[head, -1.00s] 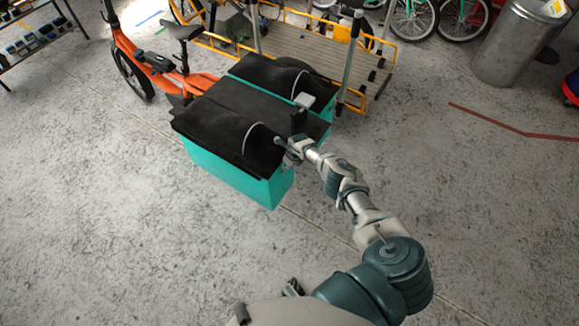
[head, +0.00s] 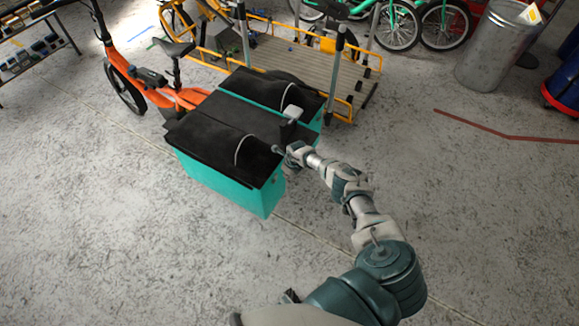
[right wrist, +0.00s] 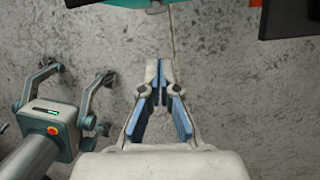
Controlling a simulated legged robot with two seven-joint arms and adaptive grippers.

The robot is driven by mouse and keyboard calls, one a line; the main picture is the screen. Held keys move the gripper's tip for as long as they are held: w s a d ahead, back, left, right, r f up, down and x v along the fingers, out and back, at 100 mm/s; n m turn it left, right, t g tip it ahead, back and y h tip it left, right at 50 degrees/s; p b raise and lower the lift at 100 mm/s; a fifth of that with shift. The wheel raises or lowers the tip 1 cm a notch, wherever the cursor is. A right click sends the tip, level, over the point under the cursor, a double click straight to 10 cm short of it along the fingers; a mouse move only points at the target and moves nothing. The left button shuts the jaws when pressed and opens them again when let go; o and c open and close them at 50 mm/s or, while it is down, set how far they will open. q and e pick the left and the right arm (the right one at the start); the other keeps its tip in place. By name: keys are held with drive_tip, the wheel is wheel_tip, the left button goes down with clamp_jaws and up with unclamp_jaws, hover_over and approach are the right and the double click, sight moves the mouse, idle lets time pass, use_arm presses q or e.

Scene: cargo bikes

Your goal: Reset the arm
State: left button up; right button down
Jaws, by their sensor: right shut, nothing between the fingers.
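My right arm reaches forward from the lower right in the head view, with the right gripper (head: 281,149) at the rear edge of the orange cargo bike's (head: 135,70) teal and black pannier boxes. In the right wrist view the right gripper (right wrist: 158,64) points up the picture with its fingertips together and nothing between them. Bare concrete floor shows beneath it. A teal box edge (right wrist: 125,3) shows at the top of that view, beyond the fingertips. I cannot tell from the head view whether the gripper touches the near box (head: 232,183). My left gripper is out of view.
A yellow-railed cargo platform (head: 300,60) stands behind the bike. A metal bin (head: 490,52) and a blue barrel (head: 566,80) stand at the right. A shelf (head: 35,50) is at the far left. The floor near me is clear.

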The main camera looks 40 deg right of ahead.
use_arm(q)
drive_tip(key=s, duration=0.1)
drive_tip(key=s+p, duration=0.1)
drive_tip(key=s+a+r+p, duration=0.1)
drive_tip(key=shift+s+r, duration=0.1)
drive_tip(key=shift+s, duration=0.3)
use_arm(e)
drive_tip(key=v, duration=0.5)
drive_tip(key=shift+w+r, duration=0.1)
drive_tip(key=shift+r, duration=0.25)
